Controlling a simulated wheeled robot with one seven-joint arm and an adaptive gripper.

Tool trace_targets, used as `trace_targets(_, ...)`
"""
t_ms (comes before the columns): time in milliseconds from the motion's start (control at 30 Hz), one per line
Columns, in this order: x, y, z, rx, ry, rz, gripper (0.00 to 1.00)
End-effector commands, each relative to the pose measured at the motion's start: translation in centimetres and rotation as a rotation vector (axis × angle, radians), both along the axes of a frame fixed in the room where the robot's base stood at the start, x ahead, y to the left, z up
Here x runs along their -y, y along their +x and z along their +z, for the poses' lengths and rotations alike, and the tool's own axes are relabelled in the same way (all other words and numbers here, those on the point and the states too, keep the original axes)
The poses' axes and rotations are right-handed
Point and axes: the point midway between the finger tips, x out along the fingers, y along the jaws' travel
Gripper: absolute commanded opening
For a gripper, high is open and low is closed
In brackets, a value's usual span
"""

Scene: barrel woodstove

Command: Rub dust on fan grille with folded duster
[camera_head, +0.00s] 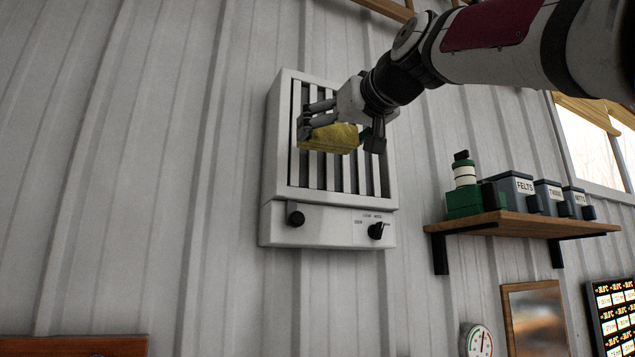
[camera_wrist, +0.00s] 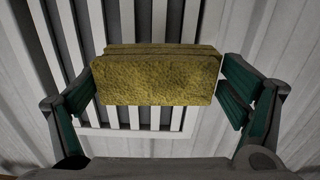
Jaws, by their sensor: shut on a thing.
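A folded yellow duster (camera_head: 330,138) is held in my gripper (camera_head: 342,128). In the wrist view the duster (camera_wrist: 157,78) lies between my two green-padded fingers (camera_wrist: 158,88), which press on its left and right ends. The white fan unit with its slatted grille (camera_head: 346,176) is mounted on the wall. The duster is in front of the grille's middle-left slats in the head view; I cannot tell whether it touches them. The grille slats (camera_wrist: 126,118) show behind and below the duster in the wrist view. I cannot make out dust on the visible slats.
The fan's lower panel has two black knobs (camera_head: 296,219) (camera_head: 376,230). A wooden shelf (camera_head: 520,224) to the right carries a green bottle-like object (camera_head: 464,190) and labelled bins (camera_head: 508,190). A round gauge (camera_head: 478,341) is below. The corrugated wall left of the fan is clear.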

Motion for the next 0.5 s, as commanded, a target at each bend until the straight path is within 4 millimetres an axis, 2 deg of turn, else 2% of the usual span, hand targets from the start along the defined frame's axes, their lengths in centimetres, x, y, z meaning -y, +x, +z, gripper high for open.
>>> trace_targets(200,0.51,-1.09,-0.11,-0.001,0.000,-0.001,0.69)
trace_targets(500,0.52,-1.20,-0.03,0.000,0.000,-0.001,0.69)
